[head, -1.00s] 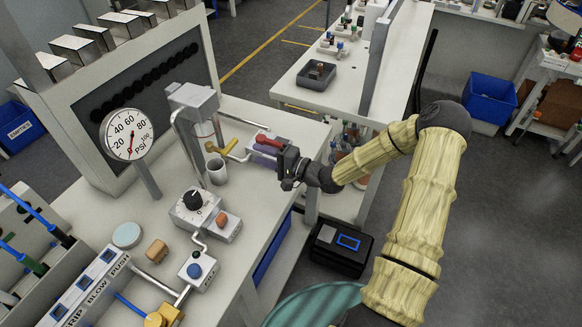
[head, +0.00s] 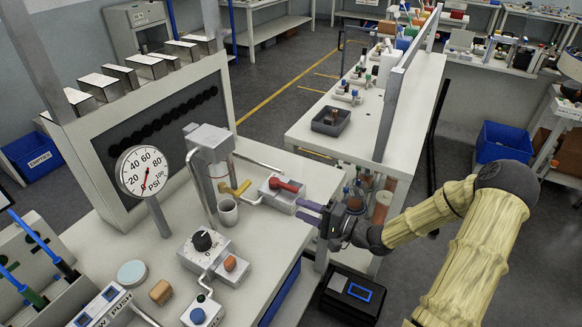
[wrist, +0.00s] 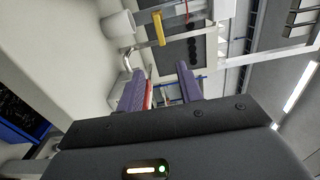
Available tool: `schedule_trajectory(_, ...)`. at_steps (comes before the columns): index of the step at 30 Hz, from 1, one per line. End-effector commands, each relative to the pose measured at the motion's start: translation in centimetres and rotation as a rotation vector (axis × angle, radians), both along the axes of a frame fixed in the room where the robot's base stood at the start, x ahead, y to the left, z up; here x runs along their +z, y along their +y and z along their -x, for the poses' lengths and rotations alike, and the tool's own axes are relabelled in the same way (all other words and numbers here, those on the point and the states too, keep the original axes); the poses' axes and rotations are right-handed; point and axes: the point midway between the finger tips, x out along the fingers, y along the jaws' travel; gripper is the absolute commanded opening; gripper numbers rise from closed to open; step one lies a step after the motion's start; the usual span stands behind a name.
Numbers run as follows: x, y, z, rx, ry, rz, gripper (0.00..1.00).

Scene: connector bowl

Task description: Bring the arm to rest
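My gripper (head: 304,208) is at the end of the bent tan-and-black arm, just right of a white valve box with a red lever (head: 287,184), near the bench's right edge. Its two purple fingers also show in the wrist view (wrist: 161,68). They stand clearly apart, and I see nothing held between them. Part of the red lever shows beside the left finger in the wrist view. In the head view I cannot tell exactly how far the fingertips are from the valve box.
The white bench holds a yellow lever (head: 236,189), a white cup (head: 228,212), a pressure gauge (head: 142,171) and a black knob (head: 203,240).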

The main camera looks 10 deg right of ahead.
Motion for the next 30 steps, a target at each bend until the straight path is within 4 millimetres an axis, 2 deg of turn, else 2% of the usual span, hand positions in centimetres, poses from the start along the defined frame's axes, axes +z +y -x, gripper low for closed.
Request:
schedule_trajectory(5,-0.2,0.2,-0.1,-0.002,0.004,0.031,0.36)
schedule_trajectory(8,-1.0,0.6,-0.2,-0.005,0.018,0.129,0.36)
schedule_trajectory(13,-3.2,0.9,-0.2,-0.009,0.055,0.46,0.36)
schedule_trajectory(18,-4.4,-0.4,0.8,0.006,0.093,0.828,0.36)
schedule_trajectory(23,-3.6,-2.0,2.7,0.04,0.135,1.124,0.36)
schedule_trajectory(30,-0.1,-3.9,7.2,0.119,0.218,1.444,0.36)
